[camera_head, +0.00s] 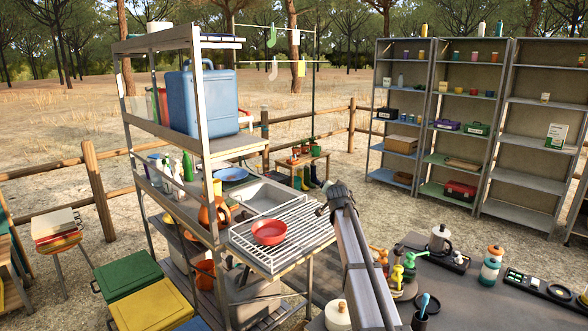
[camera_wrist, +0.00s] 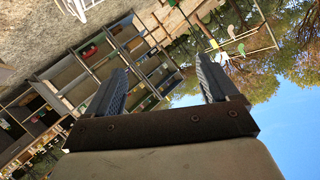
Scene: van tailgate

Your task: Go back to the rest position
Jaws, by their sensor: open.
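In the wrist view my gripper (camera_wrist: 160,92) shows two dark ridged fingers held well apart, with nothing between them. Behind them are shelves, trees and sky, tilted in the picture. In the head view my arm (camera_head: 355,255) rises from the bottom edge and ends near the right side of the wire rack. The fingers themselves cannot be made out in that view.
A red bowl (camera_head: 269,232) sits on the wire rack (camera_head: 300,222), left of my arm. A dark table (camera_head: 470,300) to the right holds a moka pot (camera_head: 439,239), a teal bottle (camera_head: 491,266) and a black tray (camera_head: 545,288). Tall shelves (camera_head: 478,80) stand behind on open ground.

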